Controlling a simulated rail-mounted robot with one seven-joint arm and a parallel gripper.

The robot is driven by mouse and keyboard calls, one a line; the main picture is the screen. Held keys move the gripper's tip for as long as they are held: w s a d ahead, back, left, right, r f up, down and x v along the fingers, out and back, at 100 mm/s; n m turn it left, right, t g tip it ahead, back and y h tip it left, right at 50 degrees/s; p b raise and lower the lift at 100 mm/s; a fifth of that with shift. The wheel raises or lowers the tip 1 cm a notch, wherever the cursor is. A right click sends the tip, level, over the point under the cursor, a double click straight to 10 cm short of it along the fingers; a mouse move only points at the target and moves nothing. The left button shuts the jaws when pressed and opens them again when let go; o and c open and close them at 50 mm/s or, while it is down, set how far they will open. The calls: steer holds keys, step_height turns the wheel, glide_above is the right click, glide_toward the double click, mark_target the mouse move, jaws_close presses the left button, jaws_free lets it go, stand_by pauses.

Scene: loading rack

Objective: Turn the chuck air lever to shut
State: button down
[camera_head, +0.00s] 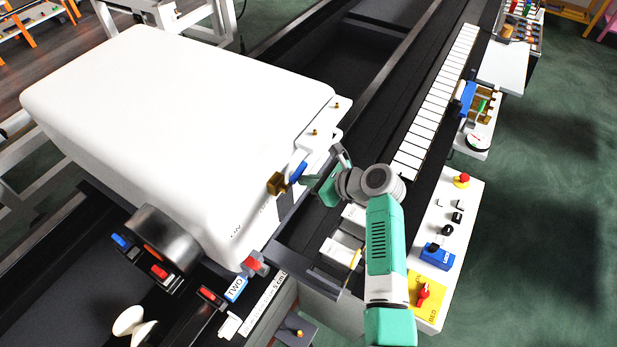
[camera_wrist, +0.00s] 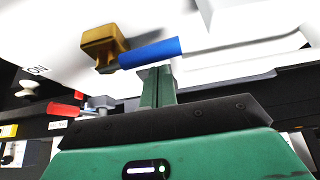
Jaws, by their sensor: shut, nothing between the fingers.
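The lever has a blue handle (camera_head: 298,172) on a brass valve body (camera_head: 277,184), mounted on the right side of the large white housing. In the wrist view the brass body (camera_wrist: 103,42) is at upper left, and the blue handle (camera_wrist: 150,53) runs right from it, tilted slightly upward. My gripper (camera_head: 308,181) is just right of the handle in the head view. In the wrist view my gripper's green fingers (camera_wrist: 158,75) are together and empty, their tips close under the handle. I cannot tell whether they touch it.
The white housing (camera_head: 180,110) fills the left. An "ON" marking (camera_wrist: 38,70) shows on white in the wrist view, with a red-handled part (camera_wrist: 65,109) below it. A control panel (camera_head: 445,215) with knobs stands right of my arm. A dark rail runs behind.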

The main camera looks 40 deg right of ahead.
steer(key=s+d+r, duration=0.2)
steer(key=s, duration=0.7)
step_height(320, 180, up, 13)
steer(key=a+m+p, duration=0.1)
steer(key=m, duration=3.4)
steer(key=w+a+f+p, duration=0.1)
steer(key=w+f+p, duration=0.2)
steer(key=w+f, duration=0.6)
steer(key=shift+a+f+h, duration=0.25)
steer(key=shift+f+h, duration=0.1)
steer(key=shift+h, duration=0.05)
